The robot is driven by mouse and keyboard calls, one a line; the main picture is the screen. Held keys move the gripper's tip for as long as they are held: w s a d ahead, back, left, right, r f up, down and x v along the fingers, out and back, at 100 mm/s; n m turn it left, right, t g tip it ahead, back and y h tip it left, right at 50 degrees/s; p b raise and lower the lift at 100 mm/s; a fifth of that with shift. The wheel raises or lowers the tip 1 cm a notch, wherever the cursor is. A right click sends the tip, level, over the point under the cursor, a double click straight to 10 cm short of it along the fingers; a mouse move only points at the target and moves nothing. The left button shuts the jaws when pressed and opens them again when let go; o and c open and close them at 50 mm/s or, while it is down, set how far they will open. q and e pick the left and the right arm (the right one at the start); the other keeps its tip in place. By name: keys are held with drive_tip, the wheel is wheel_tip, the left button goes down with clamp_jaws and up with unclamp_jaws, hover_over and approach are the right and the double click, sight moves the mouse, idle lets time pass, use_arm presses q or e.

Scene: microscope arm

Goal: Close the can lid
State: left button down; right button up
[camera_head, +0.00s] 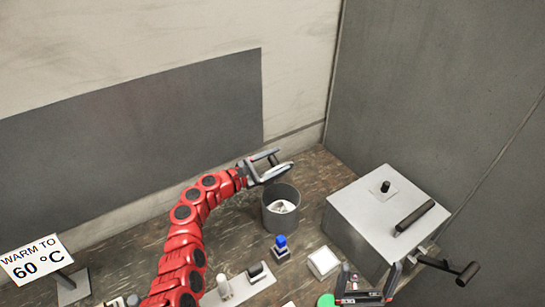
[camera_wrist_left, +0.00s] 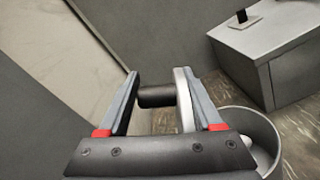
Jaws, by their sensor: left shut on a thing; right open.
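The can (camera_head: 281,222) is a grey open cylinder on the table, with something pale inside. Its rim also shows at the lower right of the left wrist view (camera_wrist_left: 262,128). My left gripper (camera_head: 277,162) is above the can's back rim. In the left wrist view, it (camera_wrist_left: 160,90) is shut on a pale disc seen edge-on, the lid (camera_wrist_left: 183,100), with a dark knob (camera_wrist_left: 156,96) between the fingers. The lid (camera_head: 278,172) is tilted and off the can's mouth. My right gripper (camera_head: 366,285) is open and empty at the lower right.
A large grey box (camera_head: 365,225) with a black handle and a side lever (camera_head: 455,268) stands to the right. A blue-topped item (camera_head: 281,245), a white square dish (camera_head: 323,262) and a switch plate (camera_head: 240,287) lie in front. A sign (camera_head: 38,260) reads "WARM TO 60 °C". Walls stand behind.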

use_arm(q)
drive_tip(key=shift+s+d+f+m+b, duration=0.45)
drive_tip(key=shift+s+m+b, duration=0.15)
drive_tip(key=shift+m+b, duration=0.2)
drive_tip(key=shift+s+d+f+m+b, duration=0.3)
drive_tip(key=shift+s+d+m+b, duration=0.2)
drive_tip(key=shift+s+m+b, duration=0.2)
drive_tip(key=shift+s+d+f+m+b, duration=0.45)
drive_tip(key=shift+s+m+b, duration=0.1)
drive_tip(key=shift+m+b, duration=0.3)
drive_tip(key=shift+r, duration=0.1)
drive_tip(key=shift+c, duration=1.8)
unclamp_jaws()
drive_tip(key=shift+o, duration=0.5)
drive_tip(key=shift+d, duration=0.15)
